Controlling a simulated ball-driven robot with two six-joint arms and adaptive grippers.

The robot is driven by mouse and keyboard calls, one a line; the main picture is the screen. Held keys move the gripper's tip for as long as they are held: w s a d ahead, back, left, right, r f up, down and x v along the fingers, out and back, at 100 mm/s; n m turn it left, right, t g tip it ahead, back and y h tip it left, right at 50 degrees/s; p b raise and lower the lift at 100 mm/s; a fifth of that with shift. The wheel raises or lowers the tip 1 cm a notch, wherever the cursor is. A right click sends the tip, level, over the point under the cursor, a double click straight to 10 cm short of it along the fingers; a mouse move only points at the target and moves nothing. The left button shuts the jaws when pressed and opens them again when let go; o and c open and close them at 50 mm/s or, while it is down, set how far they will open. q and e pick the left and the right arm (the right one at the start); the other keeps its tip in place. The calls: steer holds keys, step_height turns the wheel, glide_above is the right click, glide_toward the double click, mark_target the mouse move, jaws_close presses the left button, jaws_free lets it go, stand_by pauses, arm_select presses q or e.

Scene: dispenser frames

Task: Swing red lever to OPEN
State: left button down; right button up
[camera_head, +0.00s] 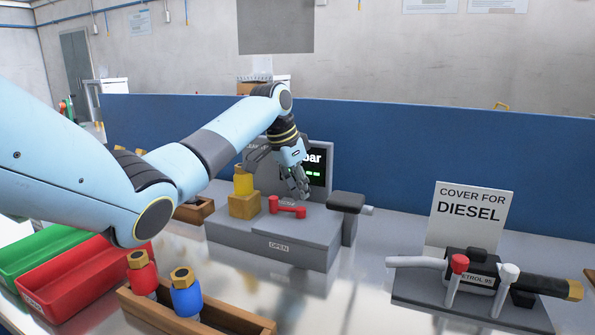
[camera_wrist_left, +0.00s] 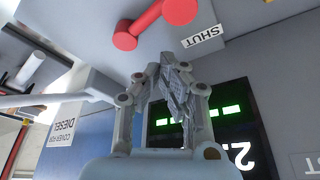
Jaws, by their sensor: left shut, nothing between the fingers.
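The red lever (camera_head: 290,209) lies on top of a grey dispenser frame (camera_head: 240,233). An OPEN label (camera_head: 279,246) is on the frame's front face, below the lever. In the left wrist view the red lever (camera_wrist_left: 152,17) points towards a SHUT label (camera_wrist_left: 203,36). My left gripper (camera_head: 303,192) is shut and empty, just above and behind the lever in the head view. Its closed fingers (camera_wrist_left: 180,85) appear apart from the lever in the left wrist view. My right gripper is not in view.
A display (camera_head: 317,165) stands behind the lever, and a yellow fitting (camera_head: 243,183) on its left. A dark grey block (camera_head: 347,201) is at its right. Red (camera_head: 85,282) and green trays and a wooden box lie front left. A diesel sign (camera_head: 470,213) stands right.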

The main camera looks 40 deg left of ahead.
arm_select(q)
steer(key=s, duration=0.1)
steer(key=s+a, duration=0.1)
steer(key=shift+s+a+r, duration=0.1)
steer(key=shift+s+r, duration=0.2)
steer(key=shift+s+p, duration=0.3)
steer(key=shift+s, duration=0.05)
steer(key=shift+f, duration=0.1)
